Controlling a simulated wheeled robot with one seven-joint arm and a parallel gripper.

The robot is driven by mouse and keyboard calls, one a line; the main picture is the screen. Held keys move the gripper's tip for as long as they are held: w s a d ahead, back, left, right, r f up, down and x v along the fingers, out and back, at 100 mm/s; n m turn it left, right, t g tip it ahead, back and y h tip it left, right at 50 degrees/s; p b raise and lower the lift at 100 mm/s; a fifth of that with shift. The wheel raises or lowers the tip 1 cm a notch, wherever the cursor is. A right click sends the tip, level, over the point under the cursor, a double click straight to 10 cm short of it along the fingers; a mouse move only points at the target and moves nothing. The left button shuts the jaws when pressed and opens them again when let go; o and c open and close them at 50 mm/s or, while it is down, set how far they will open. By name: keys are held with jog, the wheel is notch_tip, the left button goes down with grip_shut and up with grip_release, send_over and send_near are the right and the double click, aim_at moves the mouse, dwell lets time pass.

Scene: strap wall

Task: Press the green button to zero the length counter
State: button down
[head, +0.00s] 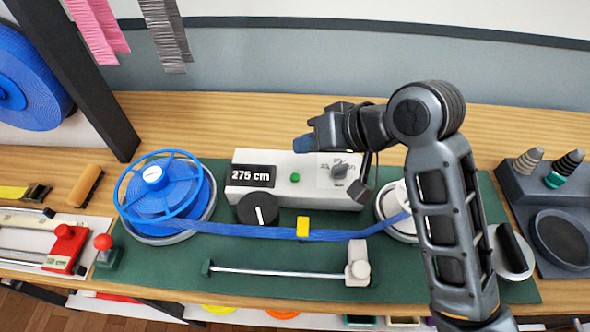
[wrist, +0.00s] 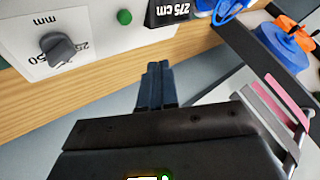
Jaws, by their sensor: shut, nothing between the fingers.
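The green button (head: 295,177) is a small round cap on the front of the light grey counter box (head: 310,200). It sits between the black display (head: 252,175), which reads 275 cm, and a grey selector knob (head: 340,171). In the wrist view the button (wrist: 124,17) is near the top, left of the display (wrist: 172,10). My gripper (head: 303,144) is above the box in the head view, pointing left. Its fingers (wrist: 156,84) are closed together and empty, apart from the button in the wrist view.
A blue strap (head: 270,232) runs from the blue reel (head: 160,197) past a black dial (head: 258,209) and a yellow clip (head: 303,227) to a right-hand spool. A metal rod (head: 285,272) lies in front. A red-knobbed lever (head: 104,243) stands at left.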

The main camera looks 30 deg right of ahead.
jog(key=r, duration=0.1)
jog(key=w, duration=0.1)
jog(key=r, duration=0.1)
jog(key=shift+w+a+r+g+y, duration=0.15)
jog(key=shift+a+r+g+y, duration=0.15)
jog(key=shift+a+r, duration=0.05)
jog(key=shift+f, duration=0.1)
jog(key=b, duration=0.5)
send_over(299, 179)
notch_tip(299, 179, down, 6)
jog(key=shift+d+f, duration=0.1)
jog(key=shift+f, duration=0.1)
jog(key=shift+f+b, duration=0.4)
jog(key=shift+f, duration=0.75)
jog(key=shift+f, duration=0.1)
dwell(0.7)
jog(key=shift+f, duration=0.3)
